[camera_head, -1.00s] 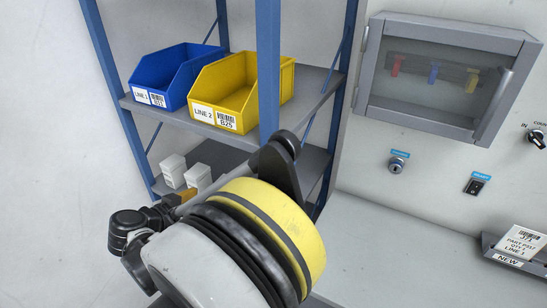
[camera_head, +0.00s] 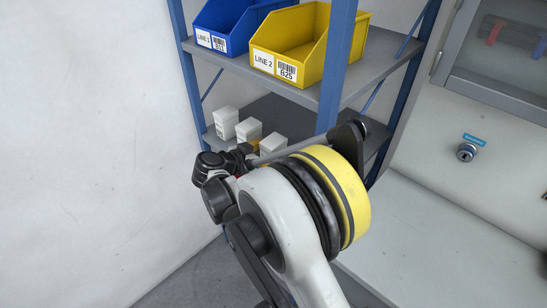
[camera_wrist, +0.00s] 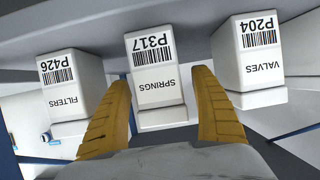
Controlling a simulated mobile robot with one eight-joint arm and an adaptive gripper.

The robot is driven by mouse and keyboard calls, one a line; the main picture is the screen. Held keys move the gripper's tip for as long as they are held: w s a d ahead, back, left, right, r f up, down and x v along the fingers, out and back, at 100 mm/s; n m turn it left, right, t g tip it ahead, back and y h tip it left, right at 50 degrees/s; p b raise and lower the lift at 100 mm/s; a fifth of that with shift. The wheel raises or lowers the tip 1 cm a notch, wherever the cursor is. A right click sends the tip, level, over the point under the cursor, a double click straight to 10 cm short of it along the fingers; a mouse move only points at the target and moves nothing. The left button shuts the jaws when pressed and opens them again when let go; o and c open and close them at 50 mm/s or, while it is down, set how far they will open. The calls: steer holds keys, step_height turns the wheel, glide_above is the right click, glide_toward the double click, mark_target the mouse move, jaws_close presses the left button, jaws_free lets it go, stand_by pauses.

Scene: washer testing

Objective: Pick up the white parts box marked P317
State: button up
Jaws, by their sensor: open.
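The white parts box marked P317 (camera_wrist: 157,78), labelled SPRINGS, is in the middle of the wrist view, where it appears upside down. My gripper (camera_wrist: 161,82) is open, with one yellow ribbed finger on each side of this box; small gaps show between fingers and box. How deep the fingers reach along it is hard to tell. In the head view the middle white box (camera_head: 247,129) stands on the lower shelf, and my wrist hides part of the row.
White box P426 FILTERS (camera_wrist: 65,92) and white box P204 VALVES (camera_wrist: 250,62) stand close on either side. The grey lower shelf (camera_head: 290,116) lies under the upper shelf with a blue bin (camera_head: 222,42) and yellow bin (camera_head: 309,65). A blue post (camera_head: 337,70) stands near my arm.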

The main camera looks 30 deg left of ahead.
steer(key=shift+w+d+f, duration=0.1)
steer(key=shift+w+f, duration=0.05)
steer(key=shift+w, duration=0.15)
steer(key=shift+c, duration=0.2)
steer(key=c, duration=1.5)
steer(key=shift+o, duration=0.2)
